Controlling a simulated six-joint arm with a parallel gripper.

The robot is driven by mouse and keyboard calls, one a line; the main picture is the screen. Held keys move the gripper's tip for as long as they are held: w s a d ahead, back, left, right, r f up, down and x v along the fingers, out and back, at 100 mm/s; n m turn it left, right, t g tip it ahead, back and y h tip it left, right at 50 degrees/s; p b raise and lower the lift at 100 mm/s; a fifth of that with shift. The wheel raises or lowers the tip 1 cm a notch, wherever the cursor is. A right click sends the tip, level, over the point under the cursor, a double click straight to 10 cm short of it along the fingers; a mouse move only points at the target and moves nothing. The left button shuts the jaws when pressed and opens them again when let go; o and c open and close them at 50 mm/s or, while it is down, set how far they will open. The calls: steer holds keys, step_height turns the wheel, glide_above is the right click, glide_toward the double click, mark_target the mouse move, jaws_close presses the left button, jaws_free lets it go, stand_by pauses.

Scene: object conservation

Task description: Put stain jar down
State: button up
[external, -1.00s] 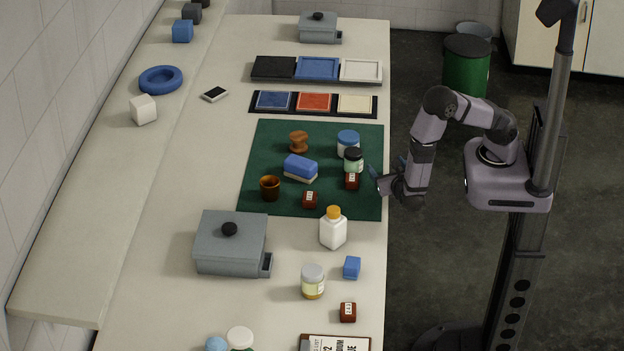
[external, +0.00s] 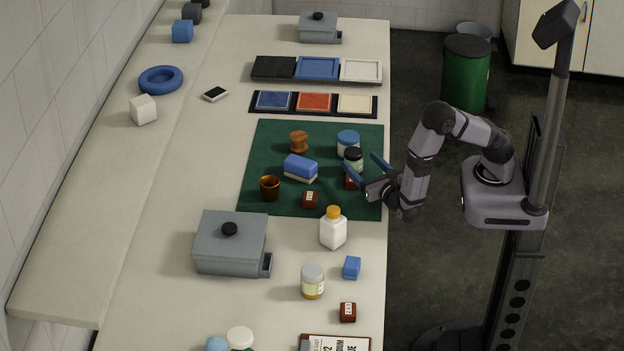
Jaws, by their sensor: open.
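Several jars stand on the green mat (external: 270,140); I cannot tell for sure which is the stain jar. A jar with a black lid and pale label (external: 353,160) stands upright at the mat's right side. A blue-lidded jar (external: 347,139) is just behind it. Contact cannot be made out.
On the mat are a blue sponge block (external: 300,167), a brown cup (external: 270,188) and a wooden knob-shaped piece (external: 298,141). A white bottle with an orange cap (external: 333,229) stands just in front. A grey lidded box (external: 231,243) is at front left. Bench left of the mat is clear.

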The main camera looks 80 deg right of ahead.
mark_target(348, 148)
steer(key=shift+r+p+x, duration=0.1)
steer(key=shift+p+x, duration=0.5)
steer(key=shift+x, duration=0.45)
steer(key=shift+r+p+x, duration=0.15)
steer(key=shift+p+x, duration=0.4)
steer(key=shift+x, duration=0.45)
steer(key=shift+w+d+f, duration=0.15)
steer(key=shift+w+d, duration=0.2)
steer(key=shift+d, duration=0.15)
steer(key=c, duration=1.4)
steer(key=shift+r+b, duration=0.55)
steer(key=shift+r, duration=4.5)
